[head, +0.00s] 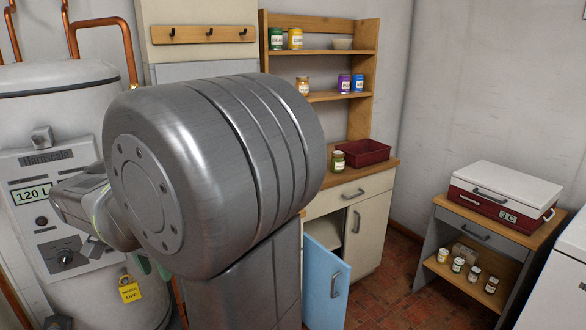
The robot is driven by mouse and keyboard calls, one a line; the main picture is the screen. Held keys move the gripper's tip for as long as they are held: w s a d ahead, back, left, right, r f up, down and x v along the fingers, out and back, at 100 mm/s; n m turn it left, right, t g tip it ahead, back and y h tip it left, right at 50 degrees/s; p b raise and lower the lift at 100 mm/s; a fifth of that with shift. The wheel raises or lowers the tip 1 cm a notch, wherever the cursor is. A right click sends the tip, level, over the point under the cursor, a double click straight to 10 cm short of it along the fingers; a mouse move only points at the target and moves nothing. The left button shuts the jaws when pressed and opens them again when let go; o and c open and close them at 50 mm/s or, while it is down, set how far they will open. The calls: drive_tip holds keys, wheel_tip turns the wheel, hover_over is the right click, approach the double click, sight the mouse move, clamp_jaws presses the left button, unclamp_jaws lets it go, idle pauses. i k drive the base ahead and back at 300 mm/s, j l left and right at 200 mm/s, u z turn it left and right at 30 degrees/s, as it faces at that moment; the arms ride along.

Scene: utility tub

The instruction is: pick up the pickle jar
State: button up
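I cannot make out my gripper's fingers.
The red tray (364,152) sits on the counter. Shelves above hold jars and cans, including a green can (276,39). A blue cabinet door (326,285) stands open below. At right, a low table (479,219) carries a red-and-white cooler (502,193), with several small jars beneath.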

sight(338, 159)
drive_tip(key=i+l, duration=0.15)
drive_tip(key=l, duration=0.2)
drive_tip(key=i+l+u, duration=0.1)
drive_tip(key=l, duration=0.25)
drive_tip(key=i+l, duration=0.2)
drive_tip(key=l, duration=0.15)
drive_tip(key=i+l, duration=0.15)
drive_tip(key=l, duration=0.25)
drive_tip(key=i+l+u, duration=0.1)
drive_tip(key=l, duration=0.25)
drive_tip(key=i+l, duration=0.15)
drive_tip(key=l, duration=0.2)
drive_tip(key=i+l+u, duration=0.3)
drive_tip(key=i+l, duration=1.6)
